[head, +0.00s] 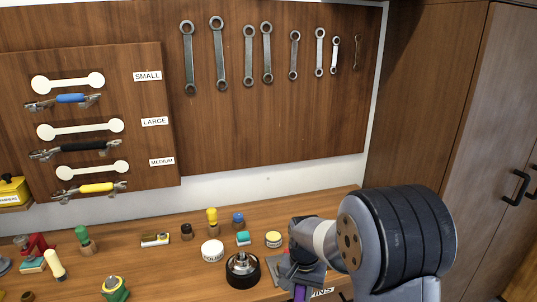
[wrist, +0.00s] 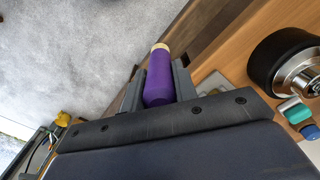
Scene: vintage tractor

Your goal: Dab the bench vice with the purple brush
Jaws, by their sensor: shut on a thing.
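The purple brush (wrist: 158,80) is held between the two fingers of my gripper (wrist: 157,72) in the wrist view, with a pale end showing past the purple part. In the head view my gripper (head: 302,272) is low over the front of the bench, and a bit of the purple brush (head: 299,293) shows below it. The brush's bristles cannot be made out. A red fixture (head: 36,244) at the left of the bench may be the bench vice, but I cannot tell for sure. It stands well to the left of my gripper.
The wooden bench (head: 150,262) carries a black ring-shaped part with a metal centre (head: 242,268), a white round tin (head: 212,250), a yellow-topped tin (head: 273,239) and a green item (head: 115,288). Wrenches hang on the back board (head: 270,120). A cabinet (head: 490,150) stands right.

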